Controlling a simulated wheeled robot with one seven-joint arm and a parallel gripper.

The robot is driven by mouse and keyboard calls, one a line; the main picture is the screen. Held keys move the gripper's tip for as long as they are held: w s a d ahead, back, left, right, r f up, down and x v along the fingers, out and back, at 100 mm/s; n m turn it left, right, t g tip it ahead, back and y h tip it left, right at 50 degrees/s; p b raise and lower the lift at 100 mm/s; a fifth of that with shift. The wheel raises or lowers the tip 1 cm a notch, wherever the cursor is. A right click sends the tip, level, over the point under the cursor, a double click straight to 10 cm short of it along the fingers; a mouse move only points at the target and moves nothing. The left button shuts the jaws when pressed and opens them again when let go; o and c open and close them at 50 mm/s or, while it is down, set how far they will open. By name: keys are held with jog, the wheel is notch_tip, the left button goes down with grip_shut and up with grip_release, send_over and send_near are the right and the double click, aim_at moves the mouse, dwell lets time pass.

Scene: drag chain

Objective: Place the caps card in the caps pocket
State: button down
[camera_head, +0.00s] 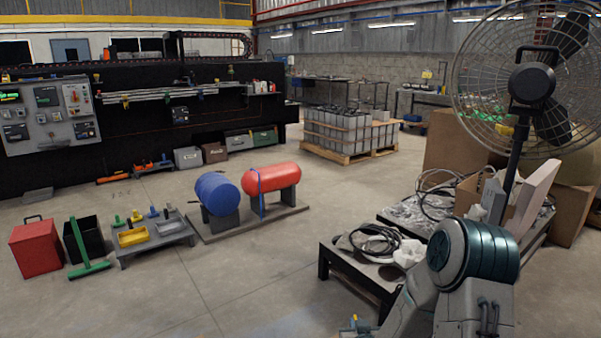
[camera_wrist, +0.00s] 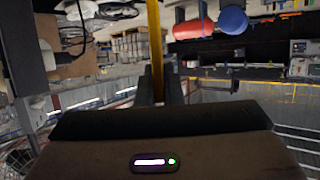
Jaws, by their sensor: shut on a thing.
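My gripper (camera_wrist: 160,88) shows in the wrist view, with its two dark fingers close together. It is shut on a narrow yellow strip (camera_wrist: 154,40) that reaches to the top edge of the picture. I see the strip nearly edge-on and no marking on it, so I cannot tell whether it is the caps card. I cannot pick out the caps pocket in either view.
A low black table (camera_head: 353,277) with coiled cable stands beside my arm, and a large fan (camera_head: 530,82) is at right. Blue (camera_head: 216,193) and red (camera_head: 270,173) tanks, a low grey stand (camera_head: 155,243) and a red box (camera_head: 37,247) stand at left. Open floor lies front centre.

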jog(key=s+r+p, duration=0.2)
jog(key=r+p, duration=0.6)
jog(key=r, duration=0.1)
jog(key=s+r+p, duration=0.2)
jog(key=r+p, duration=0.6)
jog(key=r, duration=0.1)
jog(key=shift+s+r, duration=0.25)
jog(key=shift+s, duration=0.1)
jog(key=shift+a, duration=0.15)
